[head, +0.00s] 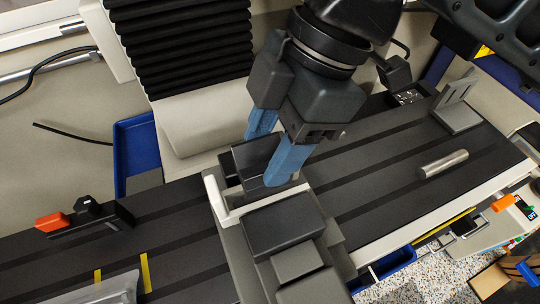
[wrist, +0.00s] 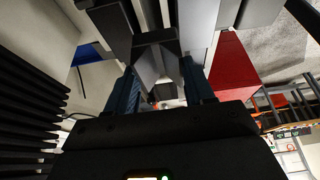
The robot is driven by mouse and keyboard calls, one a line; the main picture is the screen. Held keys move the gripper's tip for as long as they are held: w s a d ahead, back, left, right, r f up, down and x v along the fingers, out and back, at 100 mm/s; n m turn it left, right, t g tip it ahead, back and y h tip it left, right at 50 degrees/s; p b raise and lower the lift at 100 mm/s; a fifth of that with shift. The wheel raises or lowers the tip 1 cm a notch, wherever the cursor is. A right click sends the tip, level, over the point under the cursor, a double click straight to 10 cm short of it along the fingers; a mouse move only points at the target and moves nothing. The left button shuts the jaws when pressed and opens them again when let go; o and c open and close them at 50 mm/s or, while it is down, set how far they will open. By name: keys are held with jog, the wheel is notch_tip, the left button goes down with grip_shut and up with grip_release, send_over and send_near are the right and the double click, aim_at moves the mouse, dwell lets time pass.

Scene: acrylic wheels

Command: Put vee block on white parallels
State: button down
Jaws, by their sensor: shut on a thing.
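My gripper (head: 264,158), with blue fingers, is shut on a dark vee block (head: 252,154) over the vise. In the wrist view, the vee block (wrist: 155,38) sits between the fingertips with its notch showing. The white parallels (head: 214,197) show as pale strips at the vise opening, just below and left of the block. The fingers and block hide part of them. I cannot tell whether the block touches them.
The vise's dark jaw block (head: 283,228) stands just in front of the gripper. A metal cylinder (head: 444,163) and an angle plate (head: 456,108) are on the slotted table to the right. An orange-ended black tool (head: 85,217) lies left.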

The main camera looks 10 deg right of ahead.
jog(key=shift+a+f, duration=0.1)
jog(key=shift+f, duration=1.95)
jog(key=shift+f, duration=0.2)
jog(key=shift+c, duration=2.1)
grip_release()
jog(key=shift+w+r, duration=0.1)
jog(key=shift+r, duration=0.35)
jog(key=v, duration=0.2)
jog(key=shift+w+d+r, duration=0.1)
jog(key=shift+d+r, duration=0.15)
jog(key=shift+d, duration=0.05)
jog(key=w+d+b, duration=0.2)
jog(key=w+d, duration=0.1)
jog(key=d, duration=0.8)
jog(key=shift+d, duration=0.2)
jog(key=shift+w+f, duration=0.1)
